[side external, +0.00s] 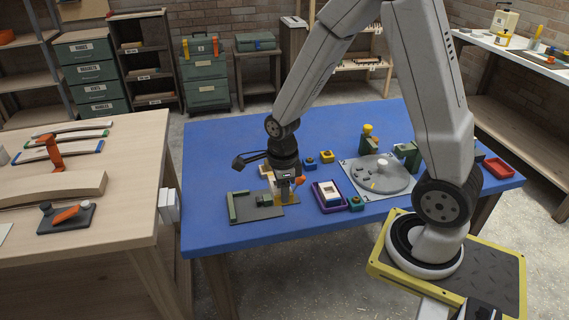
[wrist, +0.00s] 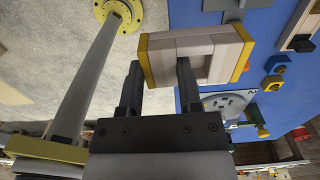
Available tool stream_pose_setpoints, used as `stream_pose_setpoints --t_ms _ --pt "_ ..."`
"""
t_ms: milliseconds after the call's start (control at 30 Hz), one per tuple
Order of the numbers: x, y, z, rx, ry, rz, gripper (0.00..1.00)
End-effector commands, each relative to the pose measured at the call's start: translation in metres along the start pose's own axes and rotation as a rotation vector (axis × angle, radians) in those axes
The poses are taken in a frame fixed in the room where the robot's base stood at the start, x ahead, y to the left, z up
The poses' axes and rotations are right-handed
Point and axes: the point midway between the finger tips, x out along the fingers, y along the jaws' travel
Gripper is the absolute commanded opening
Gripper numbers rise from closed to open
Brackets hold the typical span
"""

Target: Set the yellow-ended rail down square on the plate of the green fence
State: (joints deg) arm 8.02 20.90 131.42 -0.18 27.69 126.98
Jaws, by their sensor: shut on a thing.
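The yellow-ended rail (wrist: 197,40) is a pale wooden piece with a yellow face at each end. It fills the upper middle of the wrist view. My gripper (wrist: 160,75) is shut on it with two dark fingers. In the side view my gripper (side external: 283,188) is low over the right part of the grey plate (side external: 247,216). The green fence (side external: 231,207) runs along the plate's left edge. The rail is largely hidden by my gripper in the side view, and I cannot tell whether it touches the plate.
A purple tray (side external: 318,196) with a white piece stands just right of the plate. A round grey turntable (side external: 382,176) lies further right, and a red tray (side external: 498,168) near the table's right edge. The blue table (side external: 215,150) is clear at back left.

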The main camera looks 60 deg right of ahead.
Motion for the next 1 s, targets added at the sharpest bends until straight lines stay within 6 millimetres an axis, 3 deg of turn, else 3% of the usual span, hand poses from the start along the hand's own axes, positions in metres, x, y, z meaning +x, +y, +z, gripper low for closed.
stream_pose_setpoints --t_ms 200,467,1000 --pt "-0.001 0.01 -0.003 0.003 -0.001 -0.002 0.0" --pt "0.002 0.006 0.001 0.003 0.0 -0.001 0.0" --pt "0.031 -0.043 0.041 0.002 0.0 0.0 0.0"
